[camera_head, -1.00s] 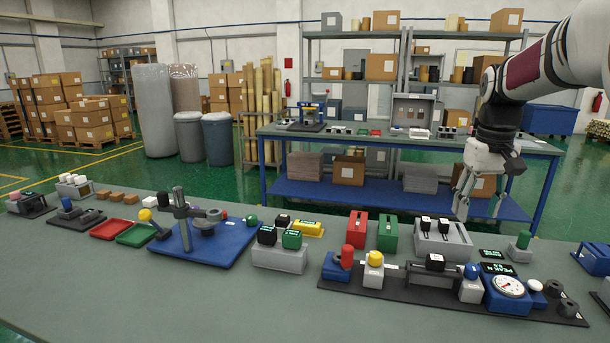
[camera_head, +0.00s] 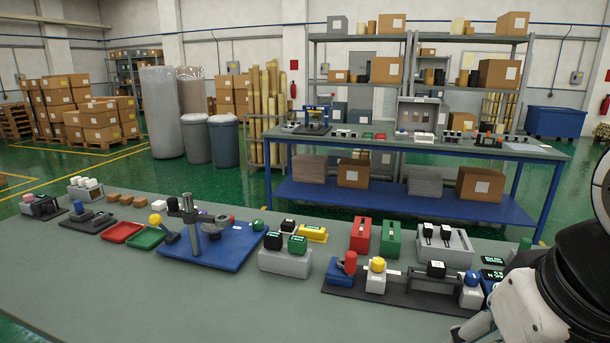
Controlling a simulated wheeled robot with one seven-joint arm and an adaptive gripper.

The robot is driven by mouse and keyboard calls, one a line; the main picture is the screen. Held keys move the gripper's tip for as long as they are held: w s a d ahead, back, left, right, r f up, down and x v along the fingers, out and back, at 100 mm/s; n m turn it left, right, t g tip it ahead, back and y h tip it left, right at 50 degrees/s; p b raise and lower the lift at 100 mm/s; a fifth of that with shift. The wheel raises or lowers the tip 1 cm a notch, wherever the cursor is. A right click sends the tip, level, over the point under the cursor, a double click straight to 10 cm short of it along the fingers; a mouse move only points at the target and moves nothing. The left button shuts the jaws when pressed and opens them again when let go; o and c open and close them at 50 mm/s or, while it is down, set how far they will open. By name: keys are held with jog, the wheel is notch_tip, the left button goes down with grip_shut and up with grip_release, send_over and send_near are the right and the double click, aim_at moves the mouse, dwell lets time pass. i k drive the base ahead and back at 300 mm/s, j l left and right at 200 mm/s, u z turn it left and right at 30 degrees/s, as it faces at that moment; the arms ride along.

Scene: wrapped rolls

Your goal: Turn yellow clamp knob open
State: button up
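The yellow knob (camera_head: 377,264) sits upright on a pale block (camera_head: 375,283) at the left part of a black base plate (camera_head: 400,299) on the near bench. A red cylinder on a blue block (camera_head: 341,276) stands just left of it, and a dark block on a grey bridge (camera_head: 436,269) is to its right. My gripper (camera_head: 484,326) is low at the right edge, to the right of the yellow knob and apart from it. Its fingers are mostly hidden or cut off by the frame, so its opening cannot be read.
My arm covers the right end of the black plate, where a gauge stands. Behind are a red block (camera_head: 361,234), a green block (camera_head: 390,237) and a grey box (camera_head: 444,245). Bare bench lies in front.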

aim_at(377, 266)
jog(key=i+j+z, duration=0.2)
jog(key=j, duration=0.15)
jog(key=j+z, duration=0.15)
jog(key=j, duration=0.25)
jog(key=i+j+z, duration=0.2)
jog(key=j, duration=0.2)
